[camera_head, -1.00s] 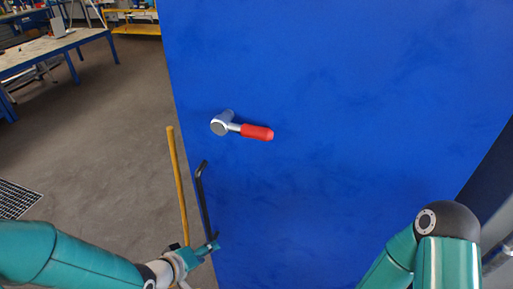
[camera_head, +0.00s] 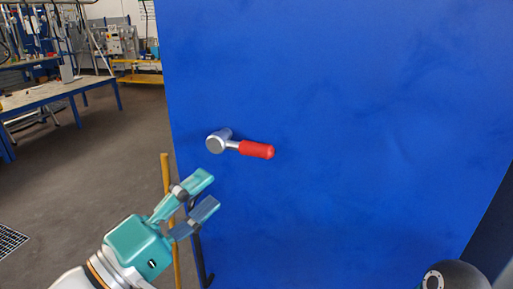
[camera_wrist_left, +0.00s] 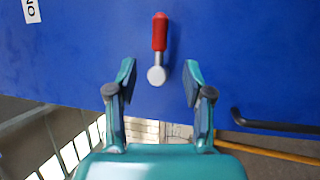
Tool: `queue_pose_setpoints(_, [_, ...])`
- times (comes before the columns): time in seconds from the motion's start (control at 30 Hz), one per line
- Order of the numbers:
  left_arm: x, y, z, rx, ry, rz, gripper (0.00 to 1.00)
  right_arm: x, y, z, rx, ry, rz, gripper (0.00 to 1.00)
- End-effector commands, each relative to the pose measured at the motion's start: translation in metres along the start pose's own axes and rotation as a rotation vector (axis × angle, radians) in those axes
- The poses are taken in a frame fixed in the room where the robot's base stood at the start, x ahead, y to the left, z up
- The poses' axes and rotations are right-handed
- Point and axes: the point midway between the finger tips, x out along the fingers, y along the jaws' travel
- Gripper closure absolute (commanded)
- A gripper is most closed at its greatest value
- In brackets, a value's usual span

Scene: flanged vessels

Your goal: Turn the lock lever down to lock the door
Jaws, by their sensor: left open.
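The lock lever (camera_head: 257,149) has a red grip on a silver hub and sticks out to the right, nearly level, on the blue door (camera_head: 350,80). My left gripper (camera_head: 208,190) is open and empty, below and slightly left of the lever's hub, apart from it. In the left wrist view the lever (camera_wrist_left: 159,35) shows ahead of my open left gripper (camera_wrist_left: 158,80), its silver hub centred between the two fingers and its red grip beyond them. Of my right arm only a dark joint shows at the bottom right; its gripper is out of view.
A black door handle (camera_head: 200,255) runs down the door's left edge, partly behind my left gripper. It also shows in the left wrist view (camera_wrist_left: 270,125). A yellow post (camera_head: 169,200) stands beside the door. A workbench (camera_head: 60,92) is far left, with open floor between.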

Motion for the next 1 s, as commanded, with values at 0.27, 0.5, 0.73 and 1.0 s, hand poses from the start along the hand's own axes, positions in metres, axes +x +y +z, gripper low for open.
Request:
queue_pose_setpoints(0.27, [0.064, 0.001, 0.001, -0.002, -0.004, -0.003, 0.49, -0.013, -0.005, 0.000, 0.000, 0.000, 0.000, 0.08])
queue_pose_setpoints(0.5, [0.106, 0.001, 0.000, -0.001, -0.001, -0.003, 0.49, -0.023, -0.008, 0.000, 0.000, 0.000, 0.000, 0.08])
queue_pose_setpoints(0.73, [0.124, 0.000, 0.000, -0.001, -0.001, -0.001, 0.49, -0.027, -0.010, 0.000, 0.000, 0.000, 0.000, 0.08])
queue_pose_setpoints(1.0, [0.126, -0.001, 0.000, 0.000, 0.000, -0.001, 0.49, -0.026, -0.010, 0.000, 0.000, 0.000, 0.000, 0.08])
